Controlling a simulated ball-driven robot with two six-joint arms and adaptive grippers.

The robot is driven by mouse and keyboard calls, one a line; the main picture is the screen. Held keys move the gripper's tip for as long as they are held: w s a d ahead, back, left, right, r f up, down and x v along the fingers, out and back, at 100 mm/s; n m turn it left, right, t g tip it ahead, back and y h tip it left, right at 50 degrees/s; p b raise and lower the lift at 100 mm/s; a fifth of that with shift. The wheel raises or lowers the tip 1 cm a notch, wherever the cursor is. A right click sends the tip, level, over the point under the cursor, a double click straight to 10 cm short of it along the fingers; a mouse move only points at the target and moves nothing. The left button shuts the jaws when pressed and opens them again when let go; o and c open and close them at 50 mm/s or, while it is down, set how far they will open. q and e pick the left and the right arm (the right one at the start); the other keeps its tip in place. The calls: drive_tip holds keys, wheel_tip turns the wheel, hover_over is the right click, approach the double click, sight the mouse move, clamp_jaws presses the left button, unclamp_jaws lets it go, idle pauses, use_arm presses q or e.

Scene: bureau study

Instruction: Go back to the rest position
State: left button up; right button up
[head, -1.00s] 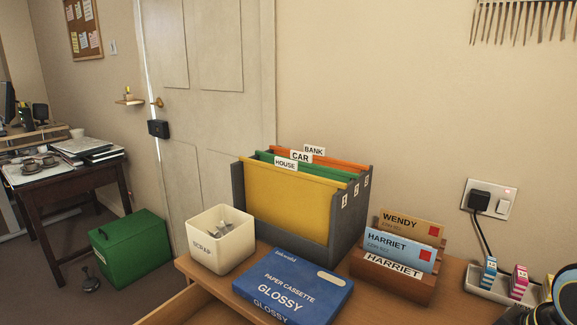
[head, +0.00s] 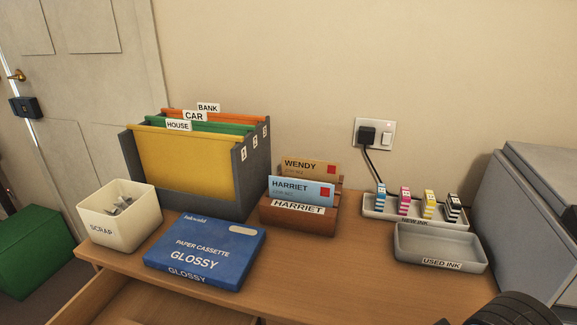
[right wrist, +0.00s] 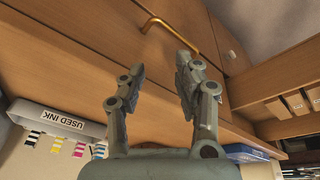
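My right gripper (right wrist: 160,70) shows in the right wrist view with its two fingers apart and nothing between them. It is in front of the wooden desk front, near a brass handle (right wrist: 158,22). A dark rounded part of my own arm shows at the bottom right of the head view. My left gripper is in neither current view.
The desk holds the scrap bin (head: 120,215), file box (head: 222,196), blue paper cassette (head: 205,250), letter rack (head: 298,222), new ink tray (head: 385,208) and used ink tray (head: 440,245). A grey machine (head: 535,215) stands right. A drawer (head: 150,305) is open at lower left.

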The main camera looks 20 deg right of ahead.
drive_tip(key=s+d+f+g, duration=0.1)
drive_tip(key=s+f, duration=0.3)
drive_tip(key=f, duration=0.7)
drive_tip(key=s+d+f, duration=0.1)
drive_tip(key=s+f, duration=0.2)
drive_tip(key=f, duration=0.7)
drive_tip(key=s+f, duration=1)
drive_tip(key=s, duration=0.4)
drive_tip(key=shift+s+d+g, duration=0.25)
drive_tip(key=shift+s+g, duration=0.1)
drive_tip(key=shift+g, duration=0.05)
